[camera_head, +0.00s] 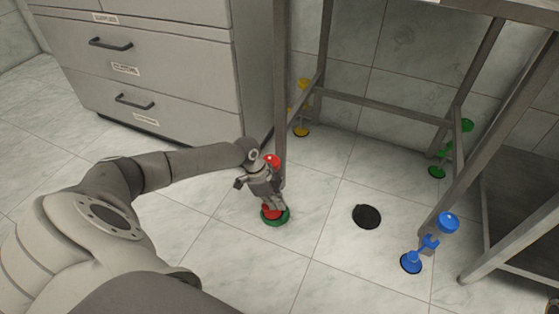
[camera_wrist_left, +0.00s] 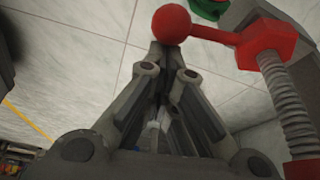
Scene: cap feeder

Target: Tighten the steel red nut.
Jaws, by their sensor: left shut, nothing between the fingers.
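The red nut (camera_wrist_left: 268,43) is a hexagon on a steel threaded rod (camera_wrist_left: 288,95) at the right of the left wrist view. A red arm from it ends in a red ball (camera_wrist_left: 171,23). My left gripper (camera_wrist_left: 163,48) is shut and empty, its tips close beside the ball; contact cannot be told. In the head view, my left gripper (camera_head: 271,203) points down beside the post, below a red top (camera_head: 272,160) and over a green base disc (camera_head: 281,220). There it hides much of the nut and rod. My right gripper is not in view.
A grey table leg (camera_head: 281,90) stands just behind the red post. A blue post (camera_head: 448,222) stands at right, a yellow one (camera_head: 301,131) and a green one (camera_head: 437,171) farther back. A black floor disc (camera_head: 367,216) lies between. A drawer cabinet (camera_head: 160,60) is at left.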

